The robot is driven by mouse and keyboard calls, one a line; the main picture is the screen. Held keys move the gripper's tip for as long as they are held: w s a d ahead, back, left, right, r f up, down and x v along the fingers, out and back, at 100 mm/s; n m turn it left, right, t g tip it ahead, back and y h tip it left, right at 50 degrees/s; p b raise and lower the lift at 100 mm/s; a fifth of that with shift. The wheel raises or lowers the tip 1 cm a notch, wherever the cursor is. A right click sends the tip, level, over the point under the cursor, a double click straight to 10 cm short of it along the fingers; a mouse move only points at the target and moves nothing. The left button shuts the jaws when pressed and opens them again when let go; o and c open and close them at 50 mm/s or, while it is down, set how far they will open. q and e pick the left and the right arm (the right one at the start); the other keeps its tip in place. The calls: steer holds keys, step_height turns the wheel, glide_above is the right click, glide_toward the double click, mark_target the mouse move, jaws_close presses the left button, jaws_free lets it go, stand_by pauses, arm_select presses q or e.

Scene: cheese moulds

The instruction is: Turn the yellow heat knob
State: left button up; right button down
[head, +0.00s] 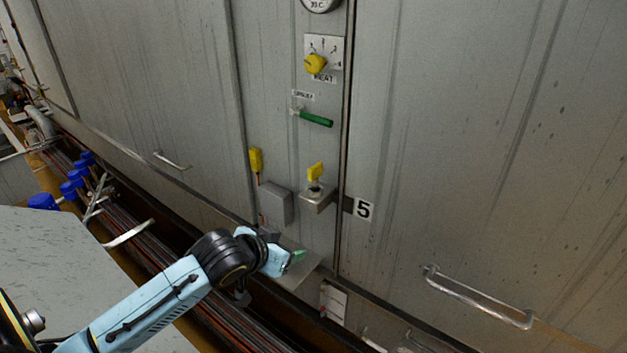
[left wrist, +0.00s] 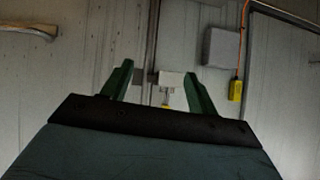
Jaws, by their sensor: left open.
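The yellow heat knob (head: 315,64) sits on a small white dial plate (head: 334,48) marked HEAT, high on the narrow grey panel in the head view. I cannot make it out in the left wrist view. My left gripper (head: 296,258) is well below the knob, low in front of the panel and apart from it. In the left wrist view its two green fingers (left wrist: 158,75) stand apart with nothing held between them. My right gripper is in neither view.
Below the knob are a green lever (head: 316,119), a yellow key-like handle (head: 316,171) on a bracket, a grey box (head: 275,203) and a hanging yellow piece (head: 256,160). A door handle (head: 478,298) sticks out at right. Pipes run along the base.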

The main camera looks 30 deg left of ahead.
arm_select(q)
steer(key=w+a+r+t, duration=0.2)
steer(key=w+r, duration=0.1)
steer(key=r, duration=0.5)
steer(key=w+a+r+t, duration=0.2)
steer(key=w+a+r, duration=0.15)
steer(key=r, duration=0.45)
steer(key=t+h, duration=0.2)
steer(key=t, duration=0.1)
glide_toward(311, 66)
steer(key=w+p, duration=0.2)
steer(key=w, duration=0.1)
steer(key=w+p, duration=0.2)
steer(key=w, duration=0.1)
steer(key=w+p, duration=0.1)
steer(key=w, duration=0.2)
steer(key=shift+w+d+p, duration=0.4)
steer(key=shift+w+d+f, duration=0.1)
steer(key=shift+w+f, duration=0.05)
steer(key=shift+w, duration=0.4)
steer(key=c, duration=1)
